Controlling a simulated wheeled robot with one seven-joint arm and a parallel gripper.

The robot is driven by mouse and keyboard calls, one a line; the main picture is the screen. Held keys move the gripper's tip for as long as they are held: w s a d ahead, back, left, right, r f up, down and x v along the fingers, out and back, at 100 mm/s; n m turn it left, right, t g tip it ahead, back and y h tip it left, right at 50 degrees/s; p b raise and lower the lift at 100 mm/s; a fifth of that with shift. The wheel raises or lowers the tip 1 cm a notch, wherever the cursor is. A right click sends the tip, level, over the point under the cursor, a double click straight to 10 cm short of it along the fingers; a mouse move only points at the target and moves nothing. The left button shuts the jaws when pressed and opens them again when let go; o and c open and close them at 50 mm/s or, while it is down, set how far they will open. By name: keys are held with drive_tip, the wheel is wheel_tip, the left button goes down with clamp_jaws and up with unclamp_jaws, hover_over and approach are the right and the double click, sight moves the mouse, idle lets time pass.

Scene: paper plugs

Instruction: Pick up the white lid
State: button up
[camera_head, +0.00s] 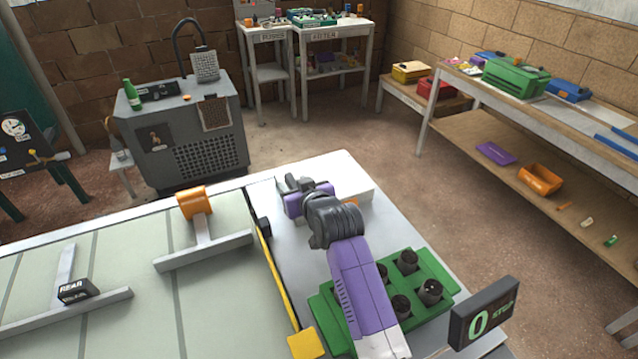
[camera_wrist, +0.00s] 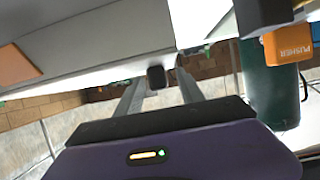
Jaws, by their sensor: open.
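A broad white piece (camera_head: 350,178), which I take to be the white lid, lies at the far end of the grey-white table, partly hidden behind my arm. A large white surface (camera_wrist: 100,45) fills the upper left of the wrist view; I cannot tell for sure that it is the same piece. My gripper (camera_head: 289,183) is at this end of the table, just left of the white piece. In the wrist view its two fingers (camera_wrist: 158,88) stand apart, with a small dark block (camera_wrist: 156,77) showing between their tips. I see nothing held. Contact with the white piece cannot be told.
An orange pusher (camera_head: 192,202) stands on the pale bed to the left, also in the wrist view (camera_wrist: 288,43). A yellow strip (camera_head: 275,280) edges the bed. A green block with dark round plugs (camera_head: 407,262) lies beside my arm. A counter display (camera_head: 483,312) stands front right.

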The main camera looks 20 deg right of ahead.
drive_tip(key=shift+c, duration=0.3)
clamp_jaws()
drive_tip(key=shift+r, duration=0.15)
